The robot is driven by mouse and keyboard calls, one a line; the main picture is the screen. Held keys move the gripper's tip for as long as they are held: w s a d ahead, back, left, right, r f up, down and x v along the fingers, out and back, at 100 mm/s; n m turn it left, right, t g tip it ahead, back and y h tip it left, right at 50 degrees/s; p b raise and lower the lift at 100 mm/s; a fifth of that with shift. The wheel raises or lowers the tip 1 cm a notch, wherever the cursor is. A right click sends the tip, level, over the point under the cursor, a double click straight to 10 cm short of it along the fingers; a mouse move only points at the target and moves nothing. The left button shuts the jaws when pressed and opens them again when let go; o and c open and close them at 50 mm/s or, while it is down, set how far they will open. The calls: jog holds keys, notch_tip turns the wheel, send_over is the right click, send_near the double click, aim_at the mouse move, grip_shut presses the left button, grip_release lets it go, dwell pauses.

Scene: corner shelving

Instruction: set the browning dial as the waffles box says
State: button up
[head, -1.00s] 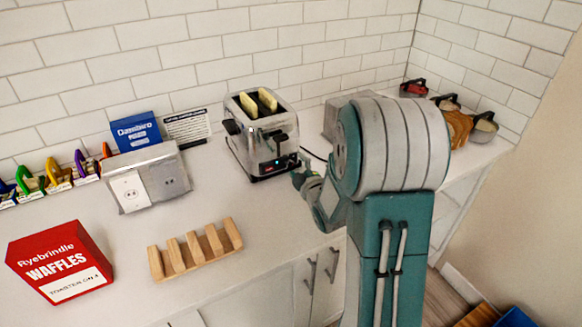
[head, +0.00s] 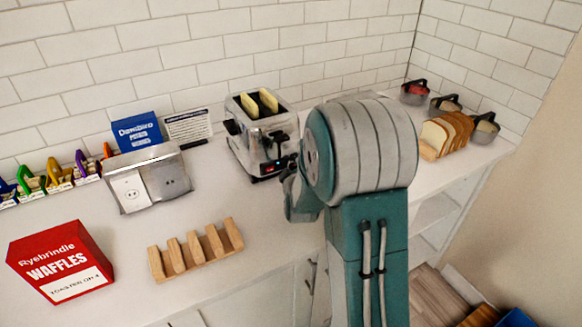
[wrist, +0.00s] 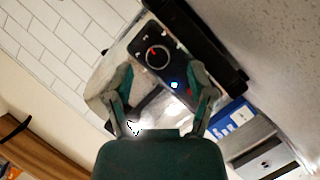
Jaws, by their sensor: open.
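The chrome toaster (head: 262,130) stands against the back wall with two pale slices in its slots. Its black front panel carries the round browning dial (wrist: 157,56), which has a red pointer mark, in the wrist view. A lit blue-white spot shows on the panel below the dial. The red waffles box (head: 60,262) stands at the front left; its white label appears to read "TOASTER ON 4". My gripper (wrist: 160,74) is open, its two fingers spread either side of the panel just below the dial. In the head view my gripper (head: 289,165) is partly hidden by my arm, close to the toaster front.
A wooden rack (head: 196,248) lies on the counter in front. A metal outlet box (head: 147,178), a blue box (head: 136,131) and a printed card (head: 188,128) stand left of the toaster. Sliced bread (head: 446,134) and several handled pots (head: 414,92) are at the right.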

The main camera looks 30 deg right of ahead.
jog(key=shift+x, duration=1.1)
jog(key=shift+c, duration=0.3)
grip_shut()
jog(key=shift+m, duration=0.3)
jog(key=shift+d+r+m+g+y, duration=0.15)
jog(key=shift+m+g+y, duration=0.25)
jog(key=shift+m+y, duration=0.8)
jog(key=shift+d+m+g+y, duration=0.1)
jog(key=shift+m+g+y, duration=0.2)
jog(key=shift+m+y, duration=1.2)
jog(key=shift+m, duration=0.3)
